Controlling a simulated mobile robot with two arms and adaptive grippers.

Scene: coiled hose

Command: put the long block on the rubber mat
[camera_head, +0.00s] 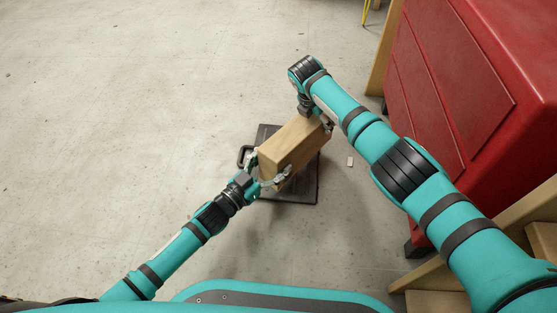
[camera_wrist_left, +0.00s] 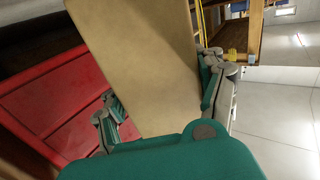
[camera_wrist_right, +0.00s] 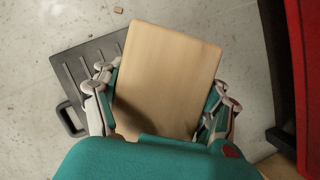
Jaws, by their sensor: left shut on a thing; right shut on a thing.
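The long block (camera_head: 296,143) is a pale wooden beam, seen over the dark rubber mat (camera_head: 305,194) in the head view. My left gripper (camera_head: 268,174) is shut on its near end, and my right gripper (camera_head: 318,118) is shut on its far end. In the left wrist view the block (camera_wrist_left: 137,60) fills the space between the fingers. In the right wrist view the block's end (camera_wrist_right: 168,80) sits between the fingers, with the ribbed mat (camera_wrist_right: 85,68) below on the floor. The block hides much of the mat; its gap above the mat is hard to judge.
A red cabinet (camera_head: 460,80) stands at the right, with wooden framing (camera_head: 510,220) beside it. A small chip (camera_head: 350,161) lies on the floor right of the mat. The concrete floor (camera_head: 120,110) to the left is clear.

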